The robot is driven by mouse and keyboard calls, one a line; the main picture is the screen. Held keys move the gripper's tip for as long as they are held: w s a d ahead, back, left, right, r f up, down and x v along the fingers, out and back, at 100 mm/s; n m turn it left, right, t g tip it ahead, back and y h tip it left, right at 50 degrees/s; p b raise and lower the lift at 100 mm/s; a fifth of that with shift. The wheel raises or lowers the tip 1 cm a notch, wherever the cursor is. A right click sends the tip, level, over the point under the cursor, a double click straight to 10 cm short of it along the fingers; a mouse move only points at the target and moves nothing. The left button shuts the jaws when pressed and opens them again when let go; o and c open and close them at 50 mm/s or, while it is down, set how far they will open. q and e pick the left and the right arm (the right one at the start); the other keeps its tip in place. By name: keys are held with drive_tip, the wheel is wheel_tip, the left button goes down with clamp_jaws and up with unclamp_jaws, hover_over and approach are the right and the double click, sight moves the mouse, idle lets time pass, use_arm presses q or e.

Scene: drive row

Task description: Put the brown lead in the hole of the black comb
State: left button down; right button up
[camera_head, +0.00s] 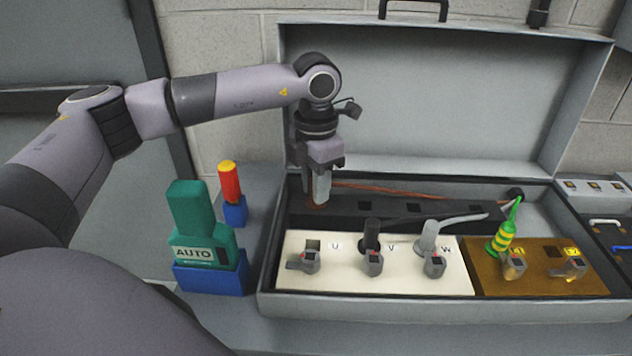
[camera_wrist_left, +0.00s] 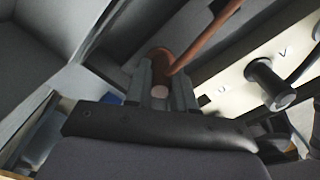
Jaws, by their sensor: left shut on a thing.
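My left gripper (camera_head: 319,190) points down over the left end of the black comb (camera_head: 388,209), a dark bar with square holes along the back of the case. It is shut on the plug end of the brown lead (camera_head: 395,191). In the left wrist view, the brown lead (camera_wrist_left: 205,42) runs up and right from its plug, held between the fingers (camera_wrist_left: 160,88). The fingers hide the comb's left end, so I cannot tell whether the plug is in a hole or above it. My right gripper is not in view.
A white panel (camera_head: 385,282) has a black plug (camera_head: 371,238) and a grey plug (camera_head: 429,238). A green-yellow plug (camera_head: 502,240) stands on the brown panel (camera_head: 490,285). A green AUTO block (camera_head: 190,220) and a red-and-yellow handle (camera_head: 229,185) stand left. The open lid (camera_head: 440,100) rises behind.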

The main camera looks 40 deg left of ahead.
use_arm(q)
drive_tip(key=c, duration=0.9)
unclamp_jaws()
wheel_tip(320, 180, up, 7)
drive_tip(key=shift+r, duration=0.1)
